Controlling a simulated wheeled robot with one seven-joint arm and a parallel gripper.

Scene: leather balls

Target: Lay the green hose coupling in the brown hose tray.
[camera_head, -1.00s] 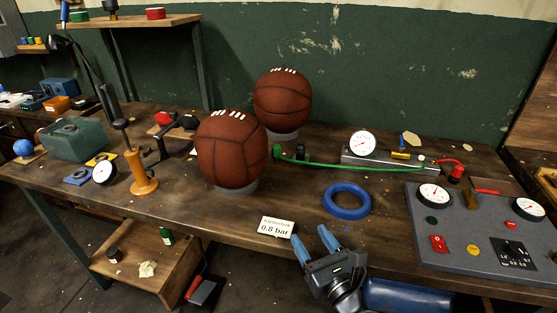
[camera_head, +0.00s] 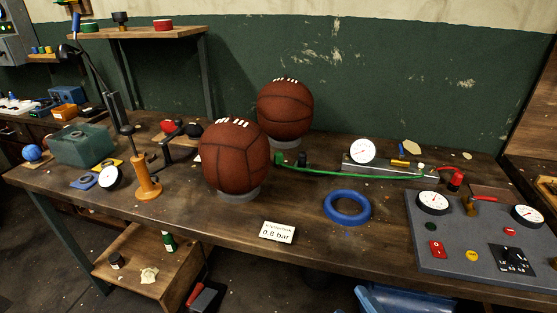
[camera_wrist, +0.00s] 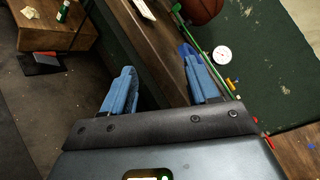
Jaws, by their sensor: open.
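The green hose coupling (camera_head: 279,159) is at the left end of the green hose (camera_head: 345,174), on the bench just right of the front ball. A low brown piece (camera_head: 493,190), seemingly the hose tray, lies behind the grey gauge panel, with a red hose end over it; its inside is mostly hidden. My gripper (camera_wrist: 160,88) shows in the wrist view, its two blue fingers wide apart with nothing between them. It is over the bench's front edge, away from the coupling.
Two brown leather balls (camera_head: 234,158) (camera_head: 285,108) stand on grey rings. A blue ring (camera_head: 347,206) and a pressure sign (camera_head: 277,232) lie in front of the hose. A metal block with a white gauge (camera_head: 362,151) stands behind the hose. The grey panel (camera_head: 466,240) fills the right front.

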